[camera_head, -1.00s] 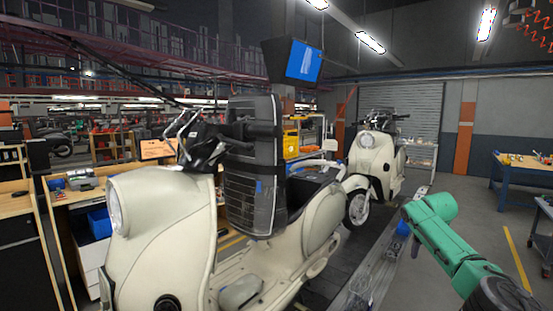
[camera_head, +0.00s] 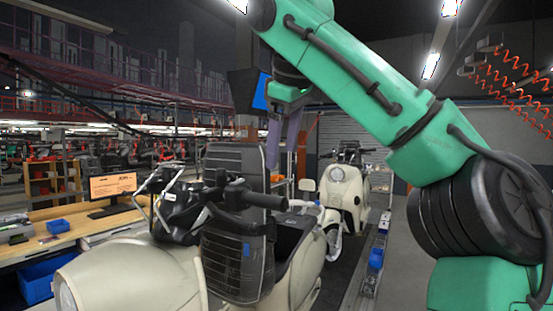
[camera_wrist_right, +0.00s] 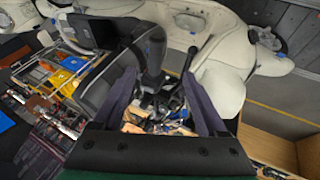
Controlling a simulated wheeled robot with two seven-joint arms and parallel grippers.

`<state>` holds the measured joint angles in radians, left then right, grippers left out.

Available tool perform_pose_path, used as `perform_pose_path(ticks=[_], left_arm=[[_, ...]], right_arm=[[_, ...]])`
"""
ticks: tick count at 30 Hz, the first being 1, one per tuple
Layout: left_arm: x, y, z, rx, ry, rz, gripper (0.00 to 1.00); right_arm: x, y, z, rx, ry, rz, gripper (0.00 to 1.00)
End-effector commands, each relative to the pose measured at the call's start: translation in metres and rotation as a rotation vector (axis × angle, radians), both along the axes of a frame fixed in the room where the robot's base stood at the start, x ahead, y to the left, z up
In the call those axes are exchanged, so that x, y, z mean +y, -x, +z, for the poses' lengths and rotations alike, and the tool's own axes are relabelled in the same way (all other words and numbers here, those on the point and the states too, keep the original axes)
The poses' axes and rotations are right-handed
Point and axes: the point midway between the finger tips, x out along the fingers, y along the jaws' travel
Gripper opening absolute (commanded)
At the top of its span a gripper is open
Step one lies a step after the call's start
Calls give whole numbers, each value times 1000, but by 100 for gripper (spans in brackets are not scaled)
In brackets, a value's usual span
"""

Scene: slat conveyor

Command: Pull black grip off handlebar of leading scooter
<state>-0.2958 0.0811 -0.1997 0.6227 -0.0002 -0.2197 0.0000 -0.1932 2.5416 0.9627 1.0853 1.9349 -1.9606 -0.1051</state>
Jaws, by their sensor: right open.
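The leading cream scooter (camera_head: 150,270) stands at the front left in the head view. Its handlebar carries a black grip (camera_head: 262,200) that points right, in front of a dark ribbed pad. My right gripper (camera_head: 282,145) hangs from the green arm with its purple fingers pointing down, behind and above the grip's end in the picture. In the right wrist view the open fingers (camera_wrist_right: 160,76) are spread and hold nothing. A black bar that looks like the grip (camera_wrist_right: 153,52) shows beyond the gap between them, with a thin lever (camera_wrist_right: 188,62) to its right. My left gripper is out of view.
A second cream scooter (camera_head: 343,195) stands behind on the conveyor line. A workbench with a monitor (camera_head: 112,185) and a blue bin (camera_head: 40,280) is at the left. My right arm covers much of the right side.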

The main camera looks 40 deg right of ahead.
Motion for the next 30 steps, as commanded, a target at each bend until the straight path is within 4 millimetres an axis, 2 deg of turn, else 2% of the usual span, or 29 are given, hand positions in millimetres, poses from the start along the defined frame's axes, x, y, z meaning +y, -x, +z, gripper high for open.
perform_pose_path(ticks=[9,15,20,27,28,30], left_arm=[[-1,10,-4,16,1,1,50],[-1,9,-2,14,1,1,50],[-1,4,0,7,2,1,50],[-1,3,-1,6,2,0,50],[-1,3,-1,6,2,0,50],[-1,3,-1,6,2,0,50]], right_arm=[[-21,-32,-64,2,-5,-3,75],[-34,-52,-101,2,-4,-3,75],[-38,-59,-115,-2,-5,-4,75],[-39,-61,-117,-3,-3,-4,75],[-39,-61,-117,-3,-3,-4,71],[-39,-61,-117,-3,-3,-4,44]])
